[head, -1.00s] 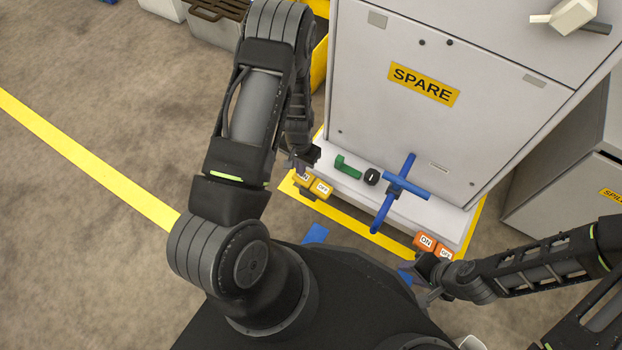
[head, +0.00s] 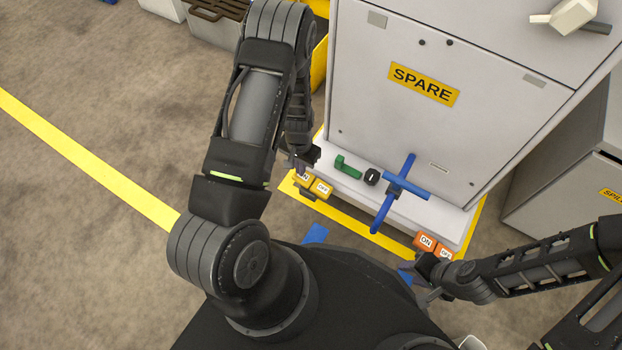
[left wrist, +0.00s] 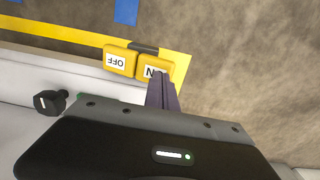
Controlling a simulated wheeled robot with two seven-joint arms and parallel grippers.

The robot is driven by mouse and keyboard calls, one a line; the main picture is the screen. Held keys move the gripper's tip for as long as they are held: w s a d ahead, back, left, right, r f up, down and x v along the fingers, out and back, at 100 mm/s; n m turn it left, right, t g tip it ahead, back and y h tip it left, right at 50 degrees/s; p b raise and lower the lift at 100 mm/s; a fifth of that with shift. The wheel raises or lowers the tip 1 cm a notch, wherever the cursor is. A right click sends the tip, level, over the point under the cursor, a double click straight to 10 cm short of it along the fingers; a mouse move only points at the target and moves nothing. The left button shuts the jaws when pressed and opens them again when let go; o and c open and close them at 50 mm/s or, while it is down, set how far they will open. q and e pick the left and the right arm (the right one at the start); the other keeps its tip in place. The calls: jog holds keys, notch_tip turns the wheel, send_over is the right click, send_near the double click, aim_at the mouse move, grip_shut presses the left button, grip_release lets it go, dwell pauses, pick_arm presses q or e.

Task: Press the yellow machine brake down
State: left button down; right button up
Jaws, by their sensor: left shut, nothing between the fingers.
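The yellow brake (head: 321,188) is a pair of pedals marked ON and OFF at the lower left corner of the SPARE machine (head: 400,130). In the left wrist view the OFF pedal (left wrist: 120,60) is clear and the ON pedal (left wrist: 155,68) is partly covered by my fingers. My left gripper (head: 300,166) is shut and empty, its tips at the ON pedal; I cannot tell whether they touch it. The left wrist view also shows the shut fingers (left wrist: 162,90). My right gripper (head: 428,285) is low, near the orange brake (head: 432,246); its jaws are unclear.
A blue cross-shaped handle (head: 400,187), a black knob (head: 372,176) and a green lever (head: 347,167) sit on the machine's white base. A grey cabinet (head: 570,195) stands to the right. Open floor with a yellow line (head: 90,160) lies to the left.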

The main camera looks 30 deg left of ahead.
pick_arm(q)
jog(key=shift+f, duration=0.1)
jog(key=shift+f+b, duration=1.05)
jog(key=shift+f, duration=0.1)
jog(key=shift+r, duration=0.1)
notch_tip(320, 180, up, 7)
jog(key=p, duration=0.5)
jog(key=shift+p, duration=0.3)
